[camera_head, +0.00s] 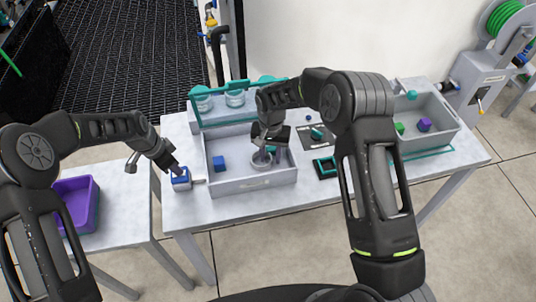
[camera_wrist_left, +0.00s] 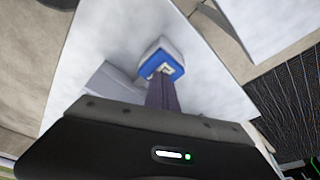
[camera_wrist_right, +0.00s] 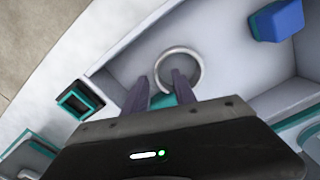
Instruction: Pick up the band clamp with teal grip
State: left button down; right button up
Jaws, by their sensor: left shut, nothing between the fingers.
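The band clamp (camera_head: 261,162) is a pale metal ring with a teal grip, lying in the grey tote (camera_head: 255,183). In the right wrist view its ring (camera_wrist_right: 178,50) shows just beyond my fingertips, and its teal grip (camera_wrist_right: 163,101) lies between the fingers. My right gripper (camera_wrist_right: 161,88) is open, with its fingers apart on either side of the grip; I cannot tell whether they touch it. My left gripper (camera_head: 178,170) is shut and empty, its tips close to a blue-topped white block (camera_wrist_left: 160,62) on the table.
A blue block (camera_head: 219,163) lies in the same tote, left of the clamp. A teal-framed rack (camera_head: 235,115) stands behind it. Right of the tote are a dark teal square frame (camera_head: 325,167) and another grey bin (camera_head: 443,133). A purple bin (camera_head: 88,207) stands far left.

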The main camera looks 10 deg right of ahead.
jog(key=shift+c, duration=0.2)
dwell(0.4)
grip_shut()
dwell(0.4)
